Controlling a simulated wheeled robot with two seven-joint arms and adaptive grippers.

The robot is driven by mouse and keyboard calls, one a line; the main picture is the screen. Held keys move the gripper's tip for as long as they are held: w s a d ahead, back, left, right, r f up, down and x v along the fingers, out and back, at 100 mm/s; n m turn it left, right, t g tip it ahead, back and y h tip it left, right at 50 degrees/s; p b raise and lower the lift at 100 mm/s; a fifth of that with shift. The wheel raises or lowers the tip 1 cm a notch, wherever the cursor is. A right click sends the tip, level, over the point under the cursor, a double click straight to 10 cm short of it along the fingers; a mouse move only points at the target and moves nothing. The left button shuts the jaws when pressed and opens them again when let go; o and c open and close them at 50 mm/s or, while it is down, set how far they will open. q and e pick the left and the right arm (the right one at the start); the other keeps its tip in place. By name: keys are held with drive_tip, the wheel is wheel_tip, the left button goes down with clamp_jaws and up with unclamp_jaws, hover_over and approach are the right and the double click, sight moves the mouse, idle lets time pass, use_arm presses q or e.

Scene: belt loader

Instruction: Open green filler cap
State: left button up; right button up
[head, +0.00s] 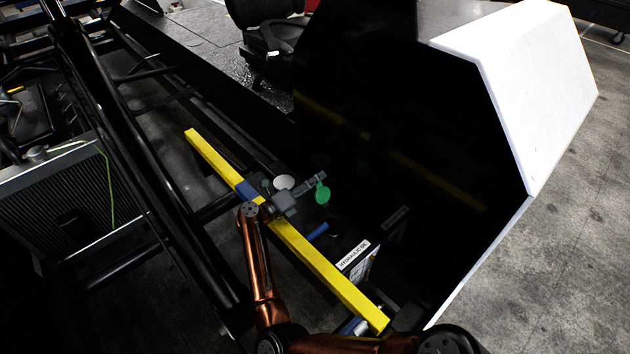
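The green filler cap (322,194) shows as a small green disc, right of the yellow bar, against the dark side of the machine. My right gripper (316,182) reaches over the yellow bar from the lower left, its grey fingers ending right at the upper edge of the green cap. I cannot tell whether the fingers touch or hold the cap; they are too small and dark to show a gap. A white round disc (283,182) lies just left of the fingers. My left gripper is not in view.
A yellow bar (325,271) runs diagonally under my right wrist. A box labelled hydraulic oil (354,255) stands below the cap. A large black panel with a white top (520,75) closes off the right. Black frame rails and a radiator (60,200) fill the left.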

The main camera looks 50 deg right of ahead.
drive_tip(key=shift+d, duration=0.3)
drive_tip(key=shift+c, duration=0.7)
clamp_jaws()
